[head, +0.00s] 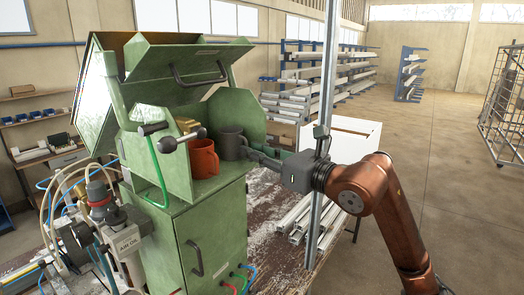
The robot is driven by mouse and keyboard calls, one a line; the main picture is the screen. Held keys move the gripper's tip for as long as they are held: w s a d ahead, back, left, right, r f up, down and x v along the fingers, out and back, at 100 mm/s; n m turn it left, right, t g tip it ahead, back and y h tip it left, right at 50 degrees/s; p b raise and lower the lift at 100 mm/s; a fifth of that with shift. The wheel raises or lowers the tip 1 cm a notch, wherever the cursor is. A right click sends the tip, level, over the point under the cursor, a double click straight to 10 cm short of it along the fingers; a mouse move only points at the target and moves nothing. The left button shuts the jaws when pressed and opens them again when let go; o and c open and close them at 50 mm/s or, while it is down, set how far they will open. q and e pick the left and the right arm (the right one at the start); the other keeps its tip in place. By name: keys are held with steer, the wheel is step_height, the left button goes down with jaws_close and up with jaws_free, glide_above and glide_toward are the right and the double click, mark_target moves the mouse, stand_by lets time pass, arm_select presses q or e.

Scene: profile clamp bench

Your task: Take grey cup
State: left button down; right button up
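The grey cup (231,144) stands upright on the green machine's ledge (187,206), just right of and behind an orange-red cup (203,158). My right gripper (258,156) reaches in from the right, with its fingers at the right side of the grey cup, where its handle would be. At this size I cannot tell whether the fingers touch the cup or are closed on it. My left gripper is not in view.
The green machine's raised cover (185,70) hangs above the cups. A black-knobbed lever (184,139) is left of the orange-red cup. A metal post (322,120) stands beside my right gripper. Metal profiles (305,220) lie on the bench below.

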mark_target(246, 141)
steer(key=shift+x, duration=1.7)
jaws_close()
steer(key=shift+r+p, duration=0.35)
